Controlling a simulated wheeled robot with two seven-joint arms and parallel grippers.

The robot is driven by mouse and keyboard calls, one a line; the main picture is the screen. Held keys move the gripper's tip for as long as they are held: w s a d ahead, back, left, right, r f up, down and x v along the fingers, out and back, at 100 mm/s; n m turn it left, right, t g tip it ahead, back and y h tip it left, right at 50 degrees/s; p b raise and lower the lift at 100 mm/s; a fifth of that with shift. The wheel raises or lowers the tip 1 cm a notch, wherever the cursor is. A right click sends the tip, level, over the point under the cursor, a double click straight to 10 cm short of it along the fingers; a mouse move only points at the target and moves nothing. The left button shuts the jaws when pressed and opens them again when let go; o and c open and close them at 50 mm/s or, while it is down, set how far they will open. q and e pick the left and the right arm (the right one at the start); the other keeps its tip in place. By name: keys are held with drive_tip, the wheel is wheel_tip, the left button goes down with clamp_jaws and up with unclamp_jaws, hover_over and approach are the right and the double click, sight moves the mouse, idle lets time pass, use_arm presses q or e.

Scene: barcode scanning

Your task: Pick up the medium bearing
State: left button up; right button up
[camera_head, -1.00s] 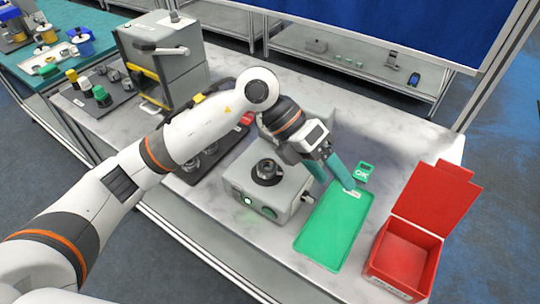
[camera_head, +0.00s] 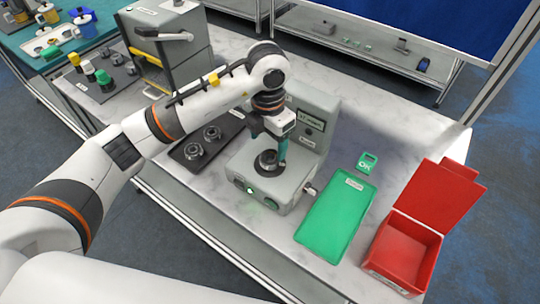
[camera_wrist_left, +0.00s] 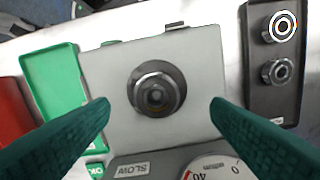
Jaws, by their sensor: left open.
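A dark metal bearing-like part (camera_head: 266,161) sits on the round seat on top of the grey test machine (camera_head: 287,190). In the left wrist view this part (camera_wrist_left: 157,90) shows from above, near the middle between the fingers. My left gripper (camera_head: 281,158) points down over the machine, close above the part. Two similar metal parts (camera_head: 203,140) stand on a dark tray (camera_head: 181,152). I cannot tell which part is the medium bearing. My right gripper is not in view.
A green tray (camera_head: 335,219) lies right of the machine, with a small green OK block (camera_head: 368,162) behind it. A red open bin (camera_head: 404,248) stands at the far right. The machine's upright display panel (camera_head: 312,125) rises close behind my gripper.

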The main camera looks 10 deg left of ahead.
sight(270, 159)
use_arm(q)
drive_tip(key=f, duration=0.1)
drive_tip(key=f+p, duration=0.2)
drive_tip(key=shift+d+f, duration=0.25)
drive_tip(key=shift+f, duration=0.75)
drive_tip(key=c, duration=1.2)
drive_tip(key=shift+o, duration=0.2)
drive_tip(key=shift+r, duration=0.1)
